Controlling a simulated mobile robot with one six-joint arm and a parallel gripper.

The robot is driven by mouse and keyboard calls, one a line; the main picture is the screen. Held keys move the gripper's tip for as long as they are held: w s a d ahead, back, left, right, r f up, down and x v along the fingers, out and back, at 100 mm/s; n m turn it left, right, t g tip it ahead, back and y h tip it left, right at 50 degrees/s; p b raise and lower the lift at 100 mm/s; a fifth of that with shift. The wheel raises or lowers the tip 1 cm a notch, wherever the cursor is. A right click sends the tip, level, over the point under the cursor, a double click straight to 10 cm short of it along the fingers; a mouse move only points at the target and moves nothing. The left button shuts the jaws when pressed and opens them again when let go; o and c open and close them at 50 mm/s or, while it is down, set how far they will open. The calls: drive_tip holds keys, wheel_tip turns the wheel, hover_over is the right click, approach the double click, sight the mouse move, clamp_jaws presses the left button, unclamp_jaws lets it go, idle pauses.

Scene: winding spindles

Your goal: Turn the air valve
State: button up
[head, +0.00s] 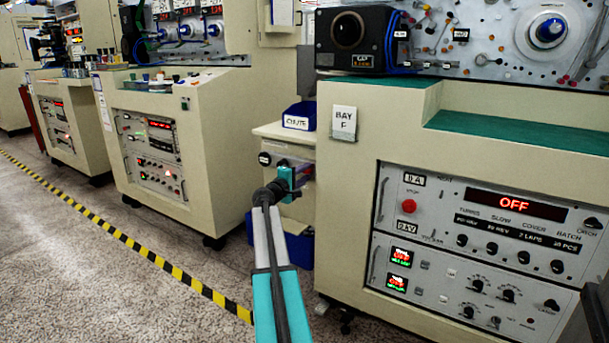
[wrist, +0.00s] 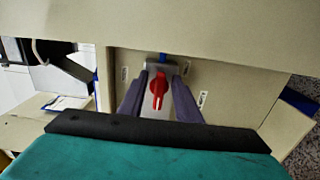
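The air valve shows in the wrist view as a red handle (wrist: 159,89) on a grey metal body (wrist: 157,109), fixed to a beige panel. The handle's long axis runs roughly up and down in that picture. My gripper (wrist: 163,72) is open, with one dark finger on each side of the handle. A gap shows between the handle and each finger. In the head view my gripper (head: 299,176) is at the front of a small beige cabinet (head: 284,135), mostly hiding the valve there.
A blue bin labelled CHUTE (head: 299,116) stands on the small cabinet. The large BAY F machine (head: 350,190), whose display reads OFF, is close on the right. Another machine (head: 215,150) stands to the left. A yellow and black floor stripe (head: 130,240) crosses open floor.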

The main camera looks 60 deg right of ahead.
drive_tip(key=shift+a, duration=0.1)
drive_tip(key=a+p, duration=0.3)
drive_tip(key=a, duration=1)
drive_tip(key=shift+a, duration=0.3)
idle(0.5)
